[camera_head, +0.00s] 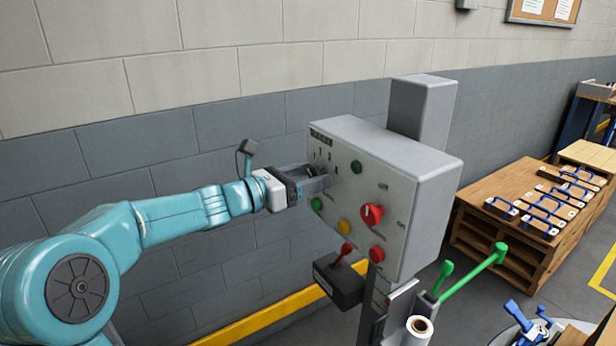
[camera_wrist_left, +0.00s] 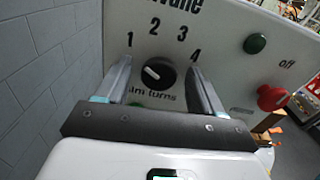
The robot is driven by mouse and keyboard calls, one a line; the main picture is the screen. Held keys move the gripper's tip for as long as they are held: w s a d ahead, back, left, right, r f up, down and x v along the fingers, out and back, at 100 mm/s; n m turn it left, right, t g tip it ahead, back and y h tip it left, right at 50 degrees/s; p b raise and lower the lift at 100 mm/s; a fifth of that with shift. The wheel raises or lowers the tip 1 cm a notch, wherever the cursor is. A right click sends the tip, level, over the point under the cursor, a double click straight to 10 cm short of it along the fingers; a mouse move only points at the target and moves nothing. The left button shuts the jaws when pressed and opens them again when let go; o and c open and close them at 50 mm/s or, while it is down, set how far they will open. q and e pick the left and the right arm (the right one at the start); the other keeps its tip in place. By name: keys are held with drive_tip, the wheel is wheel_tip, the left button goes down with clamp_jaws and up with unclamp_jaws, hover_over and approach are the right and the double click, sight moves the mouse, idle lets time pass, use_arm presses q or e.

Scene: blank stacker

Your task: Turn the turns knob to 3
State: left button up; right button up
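The turns knob (camera_wrist_left: 158,74) is black and round, on the grey panel face under the printed numbers 1 to 4. Its white mark sits on its upper left side, seemingly toward the 1. My left gripper (camera_wrist_left: 163,82) is open, with one finger left of the knob and one right of it. Gaps show between the fingers and the knob. In the head view my left gripper (camera_head: 322,178) is at the panel's upper left and mostly hides the knob. My right gripper is in neither view.
The control box (camera_head: 425,215) also carries a red switch (camera_head: 372,214), a dark green button (camera_head: 356,167), green, yellow and red buttons below, and a red-knobbed lever (camera_head: 345,250). Green handles (camera_head: 490,256) stick out at right. A grey block wall stands behind.

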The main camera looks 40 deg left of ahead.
use_arm(q)
drive_tip(key=c, duration=1)
drive_tip(key=shift+f+m+b, duration=0.15)
drive_tip(key=shift+m+b, duration=7.6)
drive_tip(key=shift+m, duration=0.05)
